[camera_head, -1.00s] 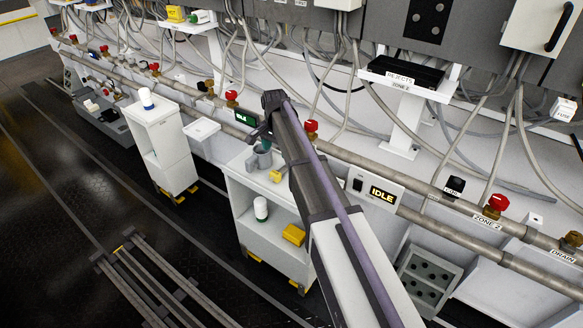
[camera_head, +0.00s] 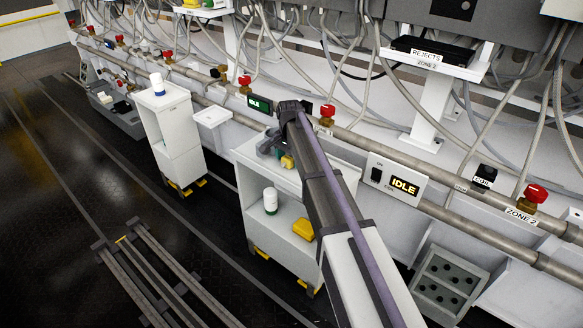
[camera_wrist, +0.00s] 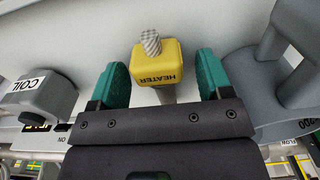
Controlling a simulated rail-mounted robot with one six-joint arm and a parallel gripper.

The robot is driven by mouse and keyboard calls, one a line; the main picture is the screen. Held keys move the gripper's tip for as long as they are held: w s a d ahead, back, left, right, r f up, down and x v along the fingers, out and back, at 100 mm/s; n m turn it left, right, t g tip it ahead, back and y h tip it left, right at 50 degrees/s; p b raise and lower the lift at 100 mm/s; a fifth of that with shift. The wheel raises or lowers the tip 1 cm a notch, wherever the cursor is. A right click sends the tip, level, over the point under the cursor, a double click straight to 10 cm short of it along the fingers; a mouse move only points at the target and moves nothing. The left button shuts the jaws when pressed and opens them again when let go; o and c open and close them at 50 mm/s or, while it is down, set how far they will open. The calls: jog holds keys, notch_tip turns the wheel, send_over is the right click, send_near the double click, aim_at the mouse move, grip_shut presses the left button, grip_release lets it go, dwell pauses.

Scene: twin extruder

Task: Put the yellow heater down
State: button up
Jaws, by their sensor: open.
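The yellow heater (camera_wrist: 156,68), a block labelled HEATER with a grey braided stub, shows upside down in the wrist view. It also shows in the head view (camera_head: 287,162) on the white cart's top, partly hidden by my arm. My gripper (camera_wrist: 162,62) is open, with one teal finger on either side of the heater and visible gaps between. In the head view my gripper (camera_head: 270,146) is over the cart top, largely hidden behind its own wrist. The heater's underside contact is hidden.
The white cart (camera_head: 252,158) holds a white-green bottle (camera_head: 270,201) and a yellow block (camera_head: 303,230) on its lower shelf. In the wrist view a grey COIL block (camera_wrist: 42,95) is left and a grey rounded object (camera_wrist: 268,95) right. Pipes with red valves (camera_head: 327,112) run behind.

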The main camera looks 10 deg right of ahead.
jog(key=shift+r, duration=0.15)
jog(key=c, duration=1.2)
